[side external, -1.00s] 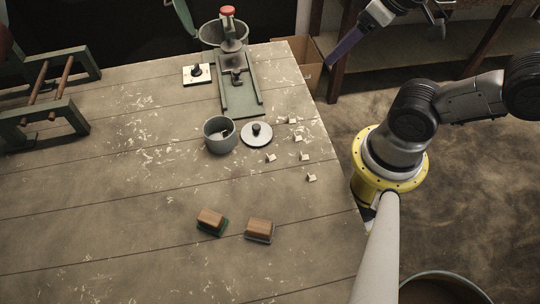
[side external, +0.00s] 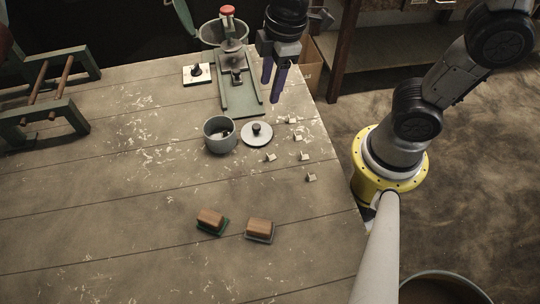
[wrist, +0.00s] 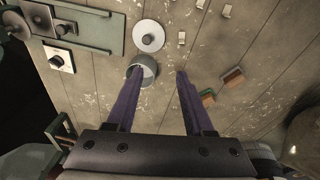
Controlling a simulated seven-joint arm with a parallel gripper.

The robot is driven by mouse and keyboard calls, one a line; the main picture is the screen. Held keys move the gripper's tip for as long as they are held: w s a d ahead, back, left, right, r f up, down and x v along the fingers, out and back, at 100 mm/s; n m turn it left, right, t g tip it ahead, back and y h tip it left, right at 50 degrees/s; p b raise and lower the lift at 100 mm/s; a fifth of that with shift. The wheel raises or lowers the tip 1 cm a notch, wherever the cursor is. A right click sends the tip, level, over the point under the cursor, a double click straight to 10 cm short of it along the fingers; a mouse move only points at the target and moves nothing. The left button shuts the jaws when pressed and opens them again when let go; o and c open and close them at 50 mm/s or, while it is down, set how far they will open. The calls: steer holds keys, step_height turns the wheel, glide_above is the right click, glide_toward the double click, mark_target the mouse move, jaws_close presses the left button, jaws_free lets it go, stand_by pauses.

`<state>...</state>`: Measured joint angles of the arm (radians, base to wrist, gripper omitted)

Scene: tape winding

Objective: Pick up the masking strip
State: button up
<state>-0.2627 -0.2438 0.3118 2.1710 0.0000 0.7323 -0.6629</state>
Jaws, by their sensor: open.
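No piece is plainly recognisable as the masking strip. Several small pale pieces (side external: 298,138) lie scattered on the table to the right of a round lid; some also show at the top of the wrist view (wrist: 182,38). I cannot tell whether any is the strip. My gripper (side external: 271,92) has two long purple fingers pointing down, above the table's back right part, beside the green slide stand. In the wrist view my gripper (wrist: 160,74) has its fingers well apart with nothing between them. The left fingertip overlaps the grey pot in that view.
A grey pot (side external: 220,146) stands beside the knobbed lid (side external: 256,140). The green stand (side external: 240,98) has a red-topped post. A white plate with a black knob (side external: 196,79) is left of it. Two wooden-backed blocks (side external: 210,217) (side external: 259,227) lie in front. A green rack (side external: 48,122) stands left.

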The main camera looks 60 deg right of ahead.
steer(key=n+g, duration=0.1)
steer(key=g, duration=0.1)
glide_above(268, 155)
step_height(268, 155, down, 6)
steer(key=shift+h, duration=0.3)
steer(key=f, duration=0.8)
steer(key=shift+w+d, duration=0.1)
steer(key=shift+d, duration=0.15)
steer(key=shift+a+f, duration=0.2)
steer(key=shift+f, duration=2.4)
jaws_close()
